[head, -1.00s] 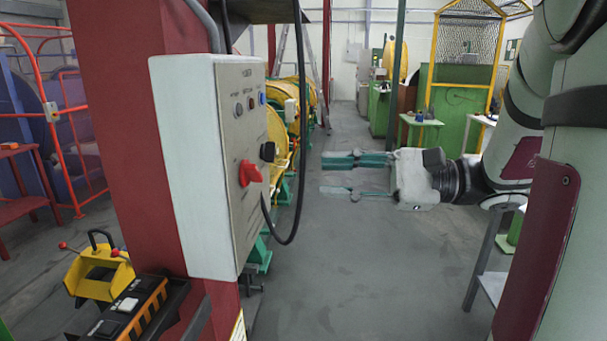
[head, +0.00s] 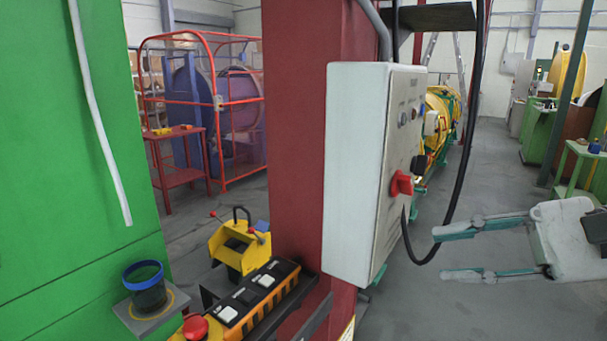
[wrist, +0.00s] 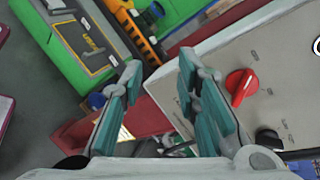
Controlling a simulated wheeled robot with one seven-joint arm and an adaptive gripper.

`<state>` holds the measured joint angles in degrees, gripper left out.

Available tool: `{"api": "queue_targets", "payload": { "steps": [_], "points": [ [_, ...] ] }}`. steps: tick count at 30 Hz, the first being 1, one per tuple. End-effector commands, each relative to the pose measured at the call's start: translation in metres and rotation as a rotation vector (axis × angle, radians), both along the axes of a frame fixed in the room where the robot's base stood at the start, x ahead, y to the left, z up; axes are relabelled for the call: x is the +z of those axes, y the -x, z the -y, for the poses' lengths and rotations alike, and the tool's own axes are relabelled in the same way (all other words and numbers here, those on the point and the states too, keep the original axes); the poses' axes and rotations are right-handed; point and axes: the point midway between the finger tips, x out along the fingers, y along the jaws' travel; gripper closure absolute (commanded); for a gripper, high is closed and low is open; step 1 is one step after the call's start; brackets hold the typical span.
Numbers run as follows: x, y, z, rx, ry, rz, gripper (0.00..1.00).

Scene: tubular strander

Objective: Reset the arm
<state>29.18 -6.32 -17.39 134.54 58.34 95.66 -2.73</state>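My gripper (head: 436,254) is at the right of the head view, with its two teal-padded fingers pointing left. A white control box (head: 368,170) with a red rotary knob (head: 401,184) is mounted on the dark red column, left of my gripper. In the wrist view my fingers (wrist: 162,95) are spread, and the red knob (wrist: 241,86) lies to the right of them. I cannot tell whether a finger touches the box; in the head view a gap shows.
A black cable (head: 436,255) hangs in a loop near my fingers. The red column (head: 300,130), a push-button panel (head: 262,295), a blue-rimmed cup (head: 146,290) on a small shelf and a green cabinet (head: 75,150) stand at left. Grey floor (head: 480,190) is open behind.

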Motion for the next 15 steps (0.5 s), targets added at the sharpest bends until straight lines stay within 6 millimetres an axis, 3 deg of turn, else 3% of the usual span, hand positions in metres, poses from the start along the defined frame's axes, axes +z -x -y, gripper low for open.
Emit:
{"api": "queue_targets", "payload": {
  "steps": [1,5,9,15],
  "points": [
    [-0.011,0.017,-0.022,0.091,0.118,-0.002,0.71],
    [-0.05,0.058,-0.046,0.293,0.462,0.02,0.71],
    [-0.079,0.084,-0.039,0.474,0.85,0.142,0.71],
    [-0.082,0.083,-0.015,0.624,1.288,0.397,0.71]
  ]
}}
